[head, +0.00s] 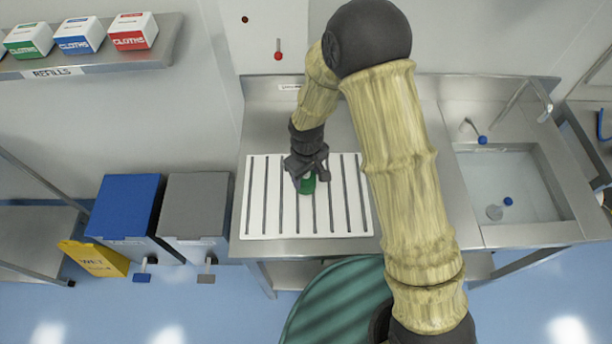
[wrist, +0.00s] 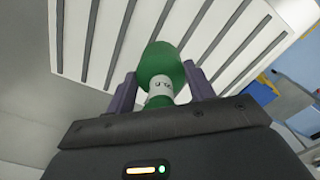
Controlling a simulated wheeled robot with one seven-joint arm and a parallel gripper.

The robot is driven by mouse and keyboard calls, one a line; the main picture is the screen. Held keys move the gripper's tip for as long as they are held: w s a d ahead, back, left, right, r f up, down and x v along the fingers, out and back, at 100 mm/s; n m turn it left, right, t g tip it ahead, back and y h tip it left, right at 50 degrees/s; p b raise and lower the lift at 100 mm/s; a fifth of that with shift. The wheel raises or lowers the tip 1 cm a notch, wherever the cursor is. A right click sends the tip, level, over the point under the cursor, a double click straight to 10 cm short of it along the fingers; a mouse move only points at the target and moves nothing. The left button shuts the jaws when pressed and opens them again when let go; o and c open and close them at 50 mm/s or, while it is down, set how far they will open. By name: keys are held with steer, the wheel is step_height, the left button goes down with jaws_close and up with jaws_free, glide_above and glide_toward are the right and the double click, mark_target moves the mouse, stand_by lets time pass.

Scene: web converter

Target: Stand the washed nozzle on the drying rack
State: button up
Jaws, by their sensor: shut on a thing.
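The nozzle is green with a white lettered band; it shows in the wrist view (wrist: 161,66) and as a small green piece under my gripper in the head view (head: 308,184). My gripper (head: 305,172) is shut on the nozzle, with one finger on each side of it in the wrist view (wrist: 163,92). The drying rack (head: 262,222) is a white slatted board with dark slots, lying on the steel counter. The nozzle is over the middle of the rack. I cannot tell whether its lower end touches the rack.
A sink (head: 540,190) with a blue-topped item in it is at the right. Blue (head: 125,205) and grey (head: 197,200) bins stand on the floor to the left. A shelf (head: 85,62) with cloth boxes hangs at upper left. The rack around the nozzle looks clear.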

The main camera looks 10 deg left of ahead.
steer(key=shift+s+f, duration=0.1)
steer(key=shift+f, duration=0.8)
steer(key=shift+s+a+f, duration=0.1)
steer(key=shift+f, duration=0.05)
steer(key=o, duration=1)
step_height(320, 180, up, 12)
steer(key=b, duration=0.3)
steer(key=shift+r, duration=0.2)
